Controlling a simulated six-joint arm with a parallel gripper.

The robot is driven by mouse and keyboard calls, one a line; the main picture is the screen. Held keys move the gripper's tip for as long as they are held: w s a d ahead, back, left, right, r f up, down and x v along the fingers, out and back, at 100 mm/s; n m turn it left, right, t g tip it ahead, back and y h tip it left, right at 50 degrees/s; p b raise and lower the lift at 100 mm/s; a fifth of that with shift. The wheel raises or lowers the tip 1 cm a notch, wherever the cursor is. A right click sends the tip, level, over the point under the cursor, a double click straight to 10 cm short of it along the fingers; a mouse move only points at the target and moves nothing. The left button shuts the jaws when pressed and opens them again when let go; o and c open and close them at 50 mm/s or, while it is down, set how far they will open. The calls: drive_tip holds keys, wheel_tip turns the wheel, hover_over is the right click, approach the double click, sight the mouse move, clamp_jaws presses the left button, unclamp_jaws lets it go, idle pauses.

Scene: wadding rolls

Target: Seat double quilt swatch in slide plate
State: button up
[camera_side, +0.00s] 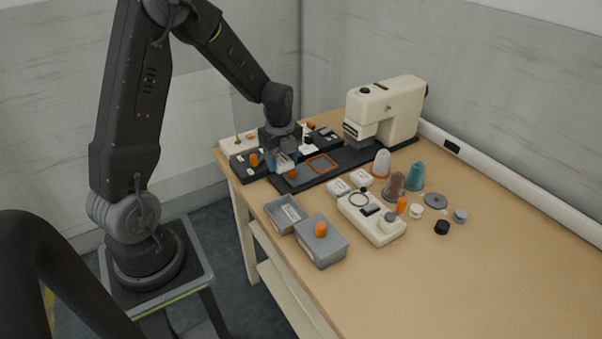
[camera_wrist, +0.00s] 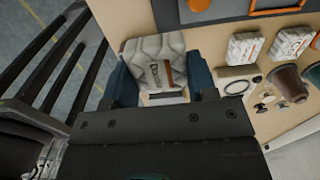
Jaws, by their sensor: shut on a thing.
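My gripper (camera_side: 284,160) is shut on a quilted, off-white swatch (camera_wrist: 155,62) with a dark and orange label reading like "Double". The swatch sits between the two blue fingers in the wrist view. In the side view the gripper is above the near end of the dark slide plate (camera_side: 292,182), and the swatch is mostly hidden. An orange-outlined square frame (camera_side: 322,164) lies on the plate, to the right of my gripper. The plate also shows at the top of the wrist view (camera_wrist: 225,9), apart from the swatch.
Two other pale swatches (camera_side: 338,187) (camera_side: 360,178) lie on the table beside the plate. A cream sewing machine (camera_side: 385,110) stands behind. Thread cones (camera_side: 395,185), a cream control box (camera_side: 370,219) and grey bins (camera_side: 320,246) (camera_side: 286,217) are nearby. The table's right front is clear.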

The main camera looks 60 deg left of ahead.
drive_tip(key=shift+s+a+r, duration=0.35)
drive_tip(key=shift+a+r, duration=0.15)
drive_tip(key=shift+a, duration=0.2)
approach(322, 165)
drive_tip(key=shift+s+f, duration=0.1)
drive_tip(key=shift+s, duration=0.25)
drive_tip(key=shift+w+f, duration=0.15)
drive_tip(key=shift+w, duration=0.3)
drive_tip(key=shift+f, duration=2.35)
drive_tip(key=shift+f, duration=0.9)
drive_tip(key=o, duration=1.3)
drive_tip(key=shift+r, duration=0.1)
